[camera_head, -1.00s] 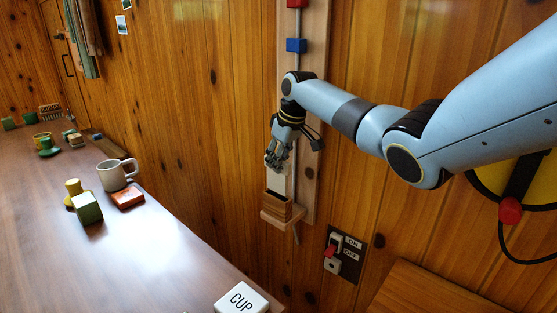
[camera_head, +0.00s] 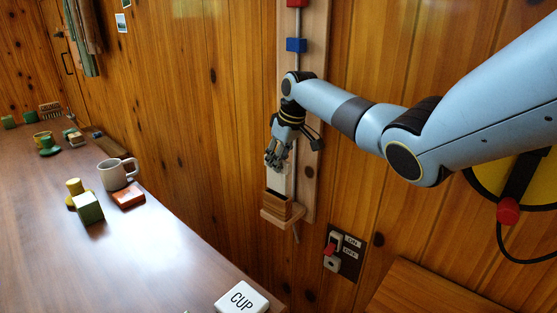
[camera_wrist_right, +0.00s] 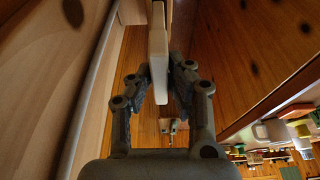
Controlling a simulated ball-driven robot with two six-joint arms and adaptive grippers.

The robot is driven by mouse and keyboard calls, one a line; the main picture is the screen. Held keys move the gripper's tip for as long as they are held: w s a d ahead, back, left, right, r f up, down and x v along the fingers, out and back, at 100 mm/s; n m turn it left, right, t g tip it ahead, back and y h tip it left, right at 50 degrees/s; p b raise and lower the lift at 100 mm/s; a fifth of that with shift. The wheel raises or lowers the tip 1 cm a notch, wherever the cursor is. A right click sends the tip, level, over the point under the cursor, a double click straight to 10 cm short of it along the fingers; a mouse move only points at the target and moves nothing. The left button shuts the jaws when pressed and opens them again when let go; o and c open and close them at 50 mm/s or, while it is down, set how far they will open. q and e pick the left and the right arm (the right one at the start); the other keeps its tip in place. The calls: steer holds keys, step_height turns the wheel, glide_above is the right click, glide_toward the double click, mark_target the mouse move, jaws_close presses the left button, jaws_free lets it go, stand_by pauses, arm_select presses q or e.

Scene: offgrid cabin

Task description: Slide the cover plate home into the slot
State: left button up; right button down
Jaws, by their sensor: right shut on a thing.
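The pale cover plate (camera_head: 277,180) hangs upright below my right gripper (camera_head: 277,158), in front of the wooden board on the wall. Its lower end meets the top of a small brown wooden holder (camera_head: 277,206), which looks like the slot. I cannot tell how deep the plate sits in it. In the right wrist view, the plate (camera_wrist_right: 158,50) is edge-on between the fingers of my right gripper (camera_wrist_right: 158,88), which is shut on it. The slot's opening is not clear there. My left gripper is not in view.
A metal rod with a blue block (camera_head: 296,45) runs along the wall board (camera_head: 312,180). A red-levered switch (camera_head: 333,250) is below right. The table (camera_head: 130,250) at left holds a grey mug (camera_head: 112,175), a green cube (camera_head: 88,208) and a CUP tile (camera_head: 241,298).

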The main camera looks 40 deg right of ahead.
mark_target(277, 190)
steer(key=shift+p, duration=0.35)
steer(key=shift+f+b, duration=2.65)
steer(key=shift+f, duration=1.4)
steer(key=c, duration=1.2)
jaws_free()
steer(key=shift+r, duration=0.1)
steer(key=v, duration=1.2)
